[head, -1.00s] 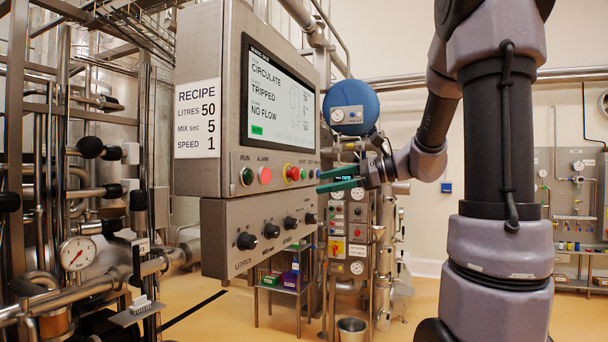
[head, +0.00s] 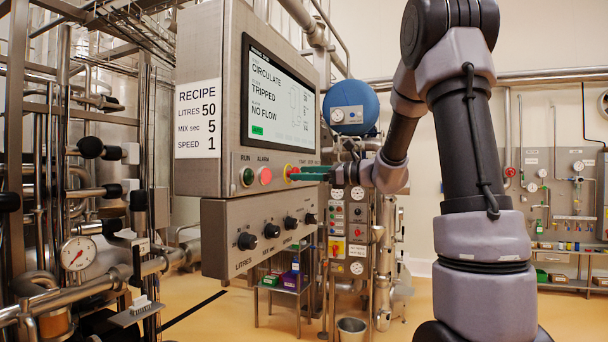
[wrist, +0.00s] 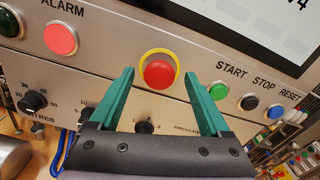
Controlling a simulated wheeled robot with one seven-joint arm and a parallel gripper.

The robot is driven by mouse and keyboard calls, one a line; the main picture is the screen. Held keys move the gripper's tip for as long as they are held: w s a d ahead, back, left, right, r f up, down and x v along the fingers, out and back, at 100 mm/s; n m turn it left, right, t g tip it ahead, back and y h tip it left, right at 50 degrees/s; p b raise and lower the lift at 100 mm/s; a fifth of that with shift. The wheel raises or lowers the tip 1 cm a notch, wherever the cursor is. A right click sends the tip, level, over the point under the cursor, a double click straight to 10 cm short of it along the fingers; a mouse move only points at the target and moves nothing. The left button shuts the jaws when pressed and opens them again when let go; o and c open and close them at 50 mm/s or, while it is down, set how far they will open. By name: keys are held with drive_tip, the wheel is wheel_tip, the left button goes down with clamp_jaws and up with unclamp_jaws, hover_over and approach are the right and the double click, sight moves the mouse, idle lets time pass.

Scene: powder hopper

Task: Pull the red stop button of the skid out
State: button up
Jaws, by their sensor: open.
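The red stop button (wrist: 159,74) with its yellow ring sits on the steel panel, in the upper middle of the wrist view. In the head view the button (head: 289,171) shows only partly, at the tips of my gripper. My gripper (wrist: 160,82) is open, its two green fingers pointing at the panel, one on each side of the button in the picture. Gaps show between both fingers and the button, and nothing is held. I cannot tell how far the fingertips are from the panel. In the head view my gripper (head: 308,174) comes from the right.
Left of the button are a pink-red ALARM lamp (wrist: 61,39) and a dark green RUN lamp (wrist: 10,22). Right of it are the START (wrist: 219,90), STOP (wrist: 249,102) and RESET (wrist: 275,111) buttons. Black knobs (head: 272,231) line the panel below. A screen (head: 281,97) is above.

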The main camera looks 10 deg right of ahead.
drive_tip(key=shift+w+a, duration=0.15)
drive_tip(key=shift+a, duration=0.05)
clamp_jaws()
